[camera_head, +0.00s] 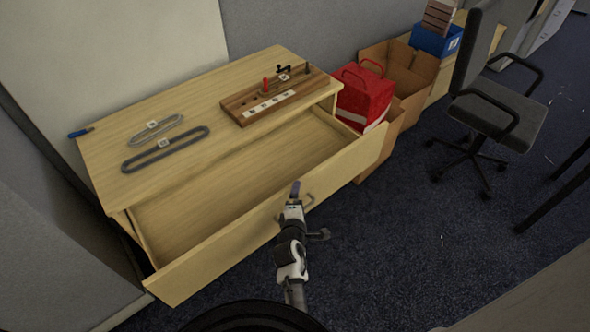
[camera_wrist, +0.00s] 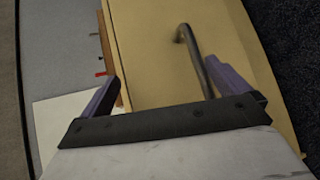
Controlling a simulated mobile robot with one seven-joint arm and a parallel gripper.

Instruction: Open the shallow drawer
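The wooden drawer (camera_head: 205,268) is pulled far out of the wooden cabinet (camera_head: 105,170), and its visible interior is empty. Its metal bar handle (camera_head: 309,201) is on the front face, partly hidden by my gripper (camera_head: 295,190). In the wrist view my gripper (camera_wrist: 163,72) has its two purple fingers wide apart. The handle (camera_wrist: 195,60) shows between them, nearer the right finger; I cannot tell if they touch. The drawer front (camera_wrist: 150,50) fills the area behind the fingers.
On the cabinet top lie a wooden board (camera_head: 240,112) with red and black pegs, two grey loops (camera_head: 165,150) and a blue-handled tool (camera_head: 80,132). A red bag (camera_head: 362,100) and cardboard boxes (camera_head: 415,75) stand to the right. An office chair (camera_head: 500,110) stands beyond open carpet (camera_head: 420,230).

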